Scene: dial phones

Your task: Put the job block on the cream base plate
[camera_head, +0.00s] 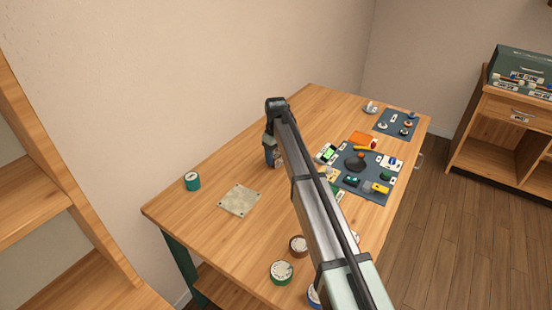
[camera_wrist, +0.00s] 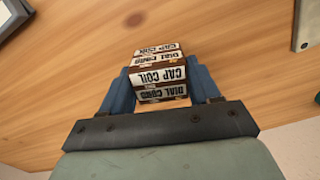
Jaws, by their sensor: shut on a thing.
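The job block (camera_wrist: 160,75) is a small brown and white block with printed labels such as "CAP COIL". My gripper (camera_wrist: 160,88) is shut on it, with one blue finger on each side. In the head view my gripper (camera_head: 270,155) hangs over the wooden table, right of and behind the cream base plate; my arm hides most of the block there. The cream base plate (camera_head: 239,200) lies flat and bare on the table, with small marks at its corners. A corner of a pale plate (camera_wrist: 307,26), apparently the base plate, shows at the wrist view's upper right.
A teal dial (camera_head: 192,181) stands left of the plate. A brown dial (camera_head: 299,246) and a green dial (camera_head: 280,272) sit near the front edge. A grey mat (camera_head: 347,184) with several parts lies right of my arm. Table around the plate is clear.

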